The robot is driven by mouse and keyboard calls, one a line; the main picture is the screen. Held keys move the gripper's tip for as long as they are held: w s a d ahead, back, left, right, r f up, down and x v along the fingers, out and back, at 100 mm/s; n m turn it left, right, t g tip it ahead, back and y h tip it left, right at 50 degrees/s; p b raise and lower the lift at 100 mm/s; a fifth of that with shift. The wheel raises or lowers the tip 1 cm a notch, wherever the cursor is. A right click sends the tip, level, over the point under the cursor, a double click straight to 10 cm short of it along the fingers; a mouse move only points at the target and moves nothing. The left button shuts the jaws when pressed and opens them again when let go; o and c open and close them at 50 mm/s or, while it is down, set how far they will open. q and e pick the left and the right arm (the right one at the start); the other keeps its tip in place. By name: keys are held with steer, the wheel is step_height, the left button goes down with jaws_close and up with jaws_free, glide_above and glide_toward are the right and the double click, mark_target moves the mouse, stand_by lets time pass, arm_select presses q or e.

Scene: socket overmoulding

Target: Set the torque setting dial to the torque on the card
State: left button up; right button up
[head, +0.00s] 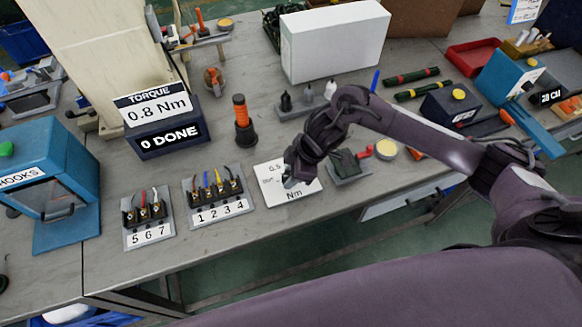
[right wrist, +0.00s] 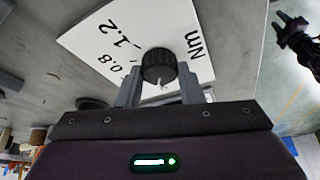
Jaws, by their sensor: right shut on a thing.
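The torque card (head: 156,107) stands at the left in the head view and reads 0.8 Nm. The torque setting dial's white plate (head: 293,194) lies near the table's front edge, with "Nm" legible. In the right wrist view the dial (right wrist: 158,66) is a black ribbed knob on that plate (right wrist: 196,66), beside marks 0.8 and 1.2. A small pale mark shows at the knob's lower edge; which value it points to I cannot tell. My right gripper (head: 289,181) is shut on the knob, a finger on each side in the wrist view (right wrist: 158,88). My left gripper is not in view.
Numbered holders with coloured leads (head: 217,200) (head: 148,219) stand left of the plate. An orange-and-black screwdriver (head: 241,118) stands behind it. A white box (head: 335,40) is at the back. A small fixture (head: 348,165) sits close on the right. A "0 DONE" sign (head: 170,136) is below the card.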

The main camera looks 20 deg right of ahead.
steer(key=m+p, duration=0.2)
steer(key=p, duration=0.1)
steer(key=m+t+h+p, duration=0.1)
steer(key=m+p, duration=0.2)
steer(key=m+t+h+p, duration=0.1)
steer(key=m+p, duration=0.2)
steer(key=p, duration=0.1)
steer(key=shift+s+a+r, duration=0.2)
steer(key=shift+s+r, duration=0.05)
steer(key=shift+m+p, duration=0.45)
steer(key=shift+m, duration=0.15)
steer(key=m+p, duration=0.1)
steer(key=m+h+p, duration=0.1)
steer(key=m, duration=0.1)
steer(key=shift+a+f+t+h, duration=0.1)
steer(key=shift+f+t+h, duration=0.05)
steer(key=shift+t+h, duration=0.2)
steer(key=shift+m+h+p, duration=0.4)
steer(key=shift+m+h, duration=0.15)
steer(key=shift+m, duration=1.15)
steer(key=shift+w, duration=0.1)
steer(key=o, duration=1)
steer(key=shift+f, duration=0.1)
